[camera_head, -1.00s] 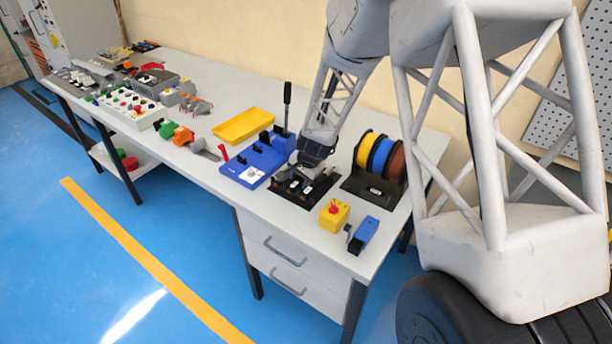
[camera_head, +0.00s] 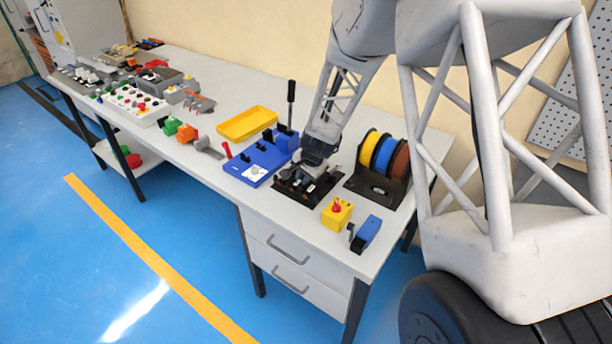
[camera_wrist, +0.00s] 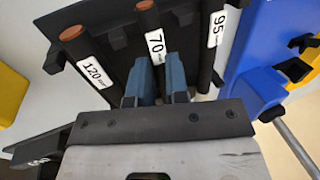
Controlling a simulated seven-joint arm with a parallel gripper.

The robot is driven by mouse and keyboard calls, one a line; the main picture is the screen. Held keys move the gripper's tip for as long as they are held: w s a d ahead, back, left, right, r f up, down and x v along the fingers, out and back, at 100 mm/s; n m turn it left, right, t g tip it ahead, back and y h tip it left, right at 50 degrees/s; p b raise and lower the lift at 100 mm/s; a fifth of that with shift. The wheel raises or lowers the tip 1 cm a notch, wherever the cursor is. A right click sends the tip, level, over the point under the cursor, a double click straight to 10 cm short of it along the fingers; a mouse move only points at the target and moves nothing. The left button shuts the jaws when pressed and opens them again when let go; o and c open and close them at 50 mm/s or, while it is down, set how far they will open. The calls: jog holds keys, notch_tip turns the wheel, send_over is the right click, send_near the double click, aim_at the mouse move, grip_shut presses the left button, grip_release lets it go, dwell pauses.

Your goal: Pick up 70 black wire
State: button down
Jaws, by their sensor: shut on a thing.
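The 70 black wire (camera_wrist: 149,18) is a thick black rod with a copper end and a white "70" label, in the middle of the black holder in the wrist view. My gripper (camera_wrist: 160,62) has its two blue-grey fingers shut on this wire just below the label; the fingers hide the gripped part. The wire labelled 120 (camera_wrist: 88,56) lies to its left and the one labelled 95 (camera_wrist: 213,48) to its right. In the head view my gripper (camera_head: 312,168) is down at the black holder (camera_head: 293,194), and the wires are too small to tell apart.
A blue fixture (camera_head: 258,165) with an upright black lever stands left of the holder. Three wire spools (camera_head: 383,155) stand to the right. A yellow button box (camera_head: 337,213) and a blue tool (camera_head: 366,234) are in front. A yellow tray (camera_head: 246,124) lies farther back.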

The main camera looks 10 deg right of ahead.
jog(key=shift+r, duration=0.15)
jog(key=shift+r, duration=0.55)
jog(key=shift+s+r, duration=0.25)
jog(key=shift+r, duration=0.3)
jog(key=shift+s+r, duration=0.2)
jog(key=shift+r, duration=0.35)
jog(key=s+d+r, duration=0.1)
jog(key=s, duration=1.4)
jog(key=shift+d+r, duration=0.2)
